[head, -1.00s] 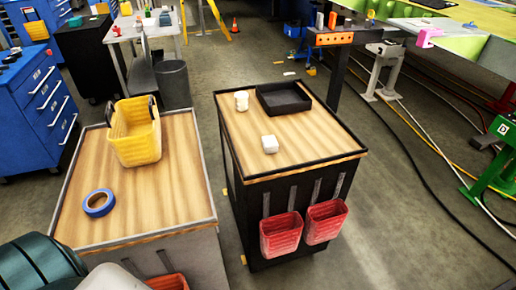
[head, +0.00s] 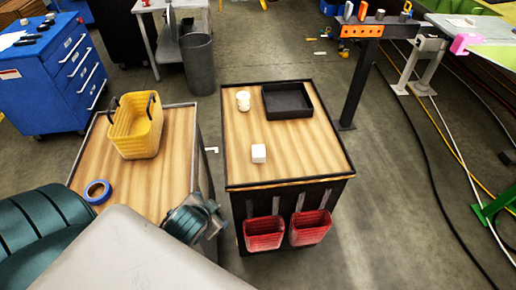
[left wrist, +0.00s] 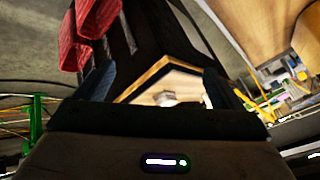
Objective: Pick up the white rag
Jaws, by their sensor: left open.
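The white rag (head: 259,153) looks like a small folded white block. It lies on the wooden top of the black cart, near its front left part. My left gripper (head: 211,214) is in the gap between the two carts, to the left of and nearer than the rag, and apart from it. In the left wrist view its two fingers stand apart with nothing held between them (left wrist: 158,86). A blurred pale thing (left wrist: 166,99) shows on the cart top beyond the fingers; I cannot tell if it is the rag. My right gripper is not in view.
The black cart (head: 290,183) also carries a white container (head: 243,101) and a black tray (head: 287,113). Red bins (head: 263,234) hang on its front. The left cart holds a yellow basket (head: 135,133) and blue tape (head: 97,192). The cart top around the rag is clear.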

